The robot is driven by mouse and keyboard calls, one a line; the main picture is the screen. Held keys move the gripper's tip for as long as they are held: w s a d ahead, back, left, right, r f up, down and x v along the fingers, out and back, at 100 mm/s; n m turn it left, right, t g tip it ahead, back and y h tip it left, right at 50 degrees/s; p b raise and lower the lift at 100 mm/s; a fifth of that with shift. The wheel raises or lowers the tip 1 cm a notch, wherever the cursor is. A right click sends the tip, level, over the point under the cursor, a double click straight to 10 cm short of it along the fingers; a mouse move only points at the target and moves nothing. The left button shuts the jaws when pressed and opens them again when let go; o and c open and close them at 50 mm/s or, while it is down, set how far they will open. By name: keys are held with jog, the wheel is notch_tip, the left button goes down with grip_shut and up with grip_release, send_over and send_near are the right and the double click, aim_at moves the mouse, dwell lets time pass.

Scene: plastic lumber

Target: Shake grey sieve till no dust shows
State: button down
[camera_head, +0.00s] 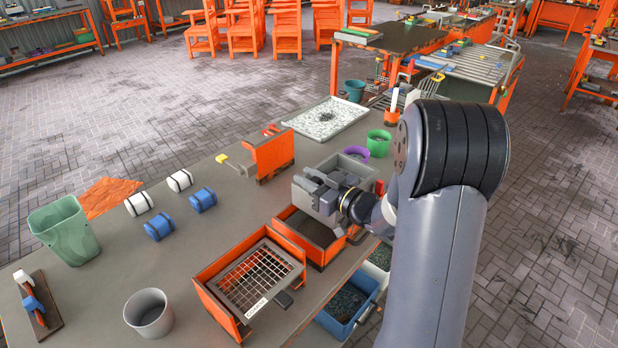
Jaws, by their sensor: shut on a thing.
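My gripper (322,192) is shut at the right side of the bench, above an orange box (290,236) with a dark inside. A grey, square-walled piece (361,166) shows just behind the jaws and seems to be the grey sieve in their grip. The gripper hides much of it, and I cannot see its mesh or whether dust shows. Another sieve, with a coarse dark grid and a white label (258,306), lies on a second orange box (216,303) at the front, apart from my gripper.
Purple (357,153) and green (379,143) pots and a speckled white tray (327,119) stand behind. An orange upright panel (274,156) stands left of the gripper. White and blue rolls (202,199), a green bin (65,230) and a grey bucket (149,313) are left. The mid-left bench has free room.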

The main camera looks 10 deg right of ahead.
jog(key=s+a, duration=0.1)
jog(key=a, duration=0.1)
jog(key=s+a+b, duration=0.1)
jog(key=shift+s+a, duration=0.3)
jog(key=shift+a, duration=0.05)
jog(key=c, duration=1.2)
grip_release()
jog(key=shift+c, duration=0.2)
jog(key=b+v, duration=0.2)
jog(key=v, duration=0.9)
jog(key=shift+w+a, duration=0.1)
